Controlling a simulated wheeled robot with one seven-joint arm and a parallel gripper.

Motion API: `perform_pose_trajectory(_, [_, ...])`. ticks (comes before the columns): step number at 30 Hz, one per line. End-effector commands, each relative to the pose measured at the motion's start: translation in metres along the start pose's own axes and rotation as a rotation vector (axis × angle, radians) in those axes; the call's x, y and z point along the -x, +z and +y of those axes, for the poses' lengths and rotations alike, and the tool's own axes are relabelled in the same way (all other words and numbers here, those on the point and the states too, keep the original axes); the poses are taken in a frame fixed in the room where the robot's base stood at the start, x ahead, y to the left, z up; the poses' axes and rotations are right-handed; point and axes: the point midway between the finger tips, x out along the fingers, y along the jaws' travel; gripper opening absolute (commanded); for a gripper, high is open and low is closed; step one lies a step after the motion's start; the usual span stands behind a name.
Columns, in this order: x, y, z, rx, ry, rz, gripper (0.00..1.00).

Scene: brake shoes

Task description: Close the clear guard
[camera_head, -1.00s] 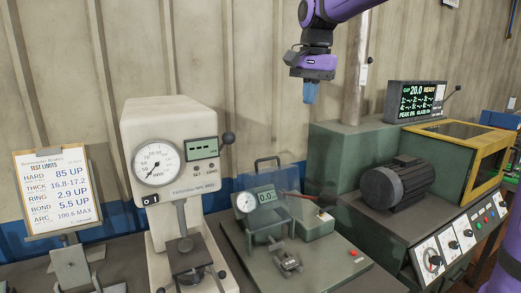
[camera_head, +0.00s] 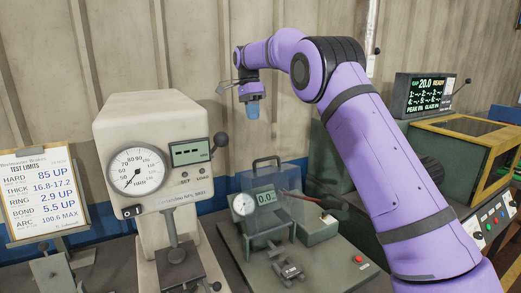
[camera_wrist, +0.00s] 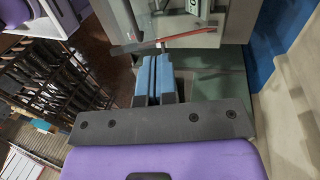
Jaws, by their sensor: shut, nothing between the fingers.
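The clear guard (camera_head: 284,207) is a see-through panel with a dark handle on top, at the small bench fixture with a dial gauge (camera_head: 243,204) and a green digital readout (camera_head: 266,197). A red rod (camera_head: 300,195) sticks out to its right and ends in a dark knob. The rod also shows in the wrist view (camera_wrist: 172,40). My gripper (camera_head: 253,111) has blue fingers, hangs above the guard's handle, apart from it, and is shut and empty. The wrist view shows the fingers (camera_wrist: 155,78) together. The guard's exact angle is hard to read.
A white hardness tester (camera_head: 150,150) with a dial stands close left of the fixture. A green machine with a motor and a yellow-framed cover (camera_head: 490,150) stands right, partly behind my arm. A limits sign (camera_head: 45,195) is at far left. The wall is close behind.

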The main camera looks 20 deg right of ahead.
Motion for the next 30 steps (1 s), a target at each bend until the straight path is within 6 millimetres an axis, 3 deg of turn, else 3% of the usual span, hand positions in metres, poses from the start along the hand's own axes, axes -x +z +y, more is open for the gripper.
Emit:
perform_pose_trajectory(8, [-0.024, 0.000, 0.000, -0.003, 0.005, -0.001, 0.00])
perform_pose_trajectory(21, [-0.103, 0.000, 0.003, -0.002, 0.003, -0.001, 0.00])
perform_pose_trajectory(30, [-0.118, 0.000, 0.029, -0.002, 0.001, 0.000, 0.00])
